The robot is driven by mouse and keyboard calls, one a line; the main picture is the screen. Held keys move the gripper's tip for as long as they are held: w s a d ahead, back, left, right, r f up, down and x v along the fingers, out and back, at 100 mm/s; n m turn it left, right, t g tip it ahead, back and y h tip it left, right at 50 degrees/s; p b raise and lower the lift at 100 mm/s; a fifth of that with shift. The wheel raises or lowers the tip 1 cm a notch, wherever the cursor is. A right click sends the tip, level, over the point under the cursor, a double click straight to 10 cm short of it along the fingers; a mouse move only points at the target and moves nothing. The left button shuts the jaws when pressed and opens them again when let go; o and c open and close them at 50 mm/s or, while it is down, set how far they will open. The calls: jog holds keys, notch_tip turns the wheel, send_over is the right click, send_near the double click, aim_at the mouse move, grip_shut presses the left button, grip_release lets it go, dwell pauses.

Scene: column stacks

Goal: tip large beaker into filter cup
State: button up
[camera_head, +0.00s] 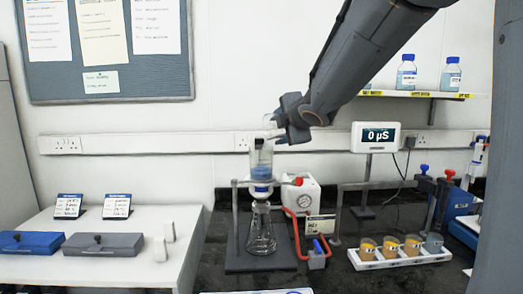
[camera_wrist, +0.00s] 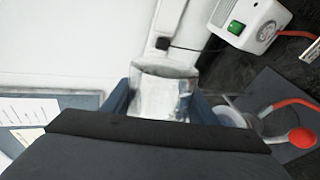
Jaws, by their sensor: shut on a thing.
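My gripper (camera_head: 280,128) is shut on a clear glass beaker (camera_head: 268,122), which is partly hidden behind the fingers. The beaker (camera_wrist: 163,92) also shows between the two blue-grey fingers in the wrist view. It is held just above the filter cup; its exact tilt is hard to tell. The clear filter cup (camera_head: 261,158) stands upright and holds blue liquid near its lower part. Below it a conical glass flask (camera_head: 260,236) stands on a dark base plate (camera_head: 250,264). I cannot tell whether any liquid is left in the beaker.
A white pump (camera_head: 300,194) with a red hose stands right of the flask. A meter on a stand (camera_head: 375,138) reads 0 µS. A white rack (camera_head: 400,257) holds several amber cups. A white table (camera_head: 110,225) with two cases is at the left.

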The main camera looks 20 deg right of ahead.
jog(key=shift+a+r+b, duration=0.1)
jog(key=shift+b, duration=0.35)
jog(key=r+n+h+b, duration=0.1)
jog(key=b, duration=0.2)
jog(key=a+r+n+h+b, duration=0.1)
jog(key=n+b, duration=0.1)
jog(key=b, duration=0.1)
jog(key=shift+n, duration=0.3)
jog(key=shift+a+b, duration=0.2)
jog(key=shift+b, duration=0.75)
jog(key=p, duration=0.2)
jog(key=shift+d+r+p, duration=0.2)
jog(key=shift+d+p, duration=0.15)
jog(key=shift+d, duration=0.05)
jog(key=m+p, duration=0.1)
jog(key=d+m+p, duration=0.1)
jog(key=p, duration=0.1)
jog(key=shift+f+y, duration=0.2)
jog(key=shift+y, duration=0.2)
jog(key=shift+f+m+y+p, duration=0.25)
jog(key=shift+m+y+p, duration=0.05)
jog(key=shift+p, duration=0.35)
jog(key=shift+f, duration=0.3)
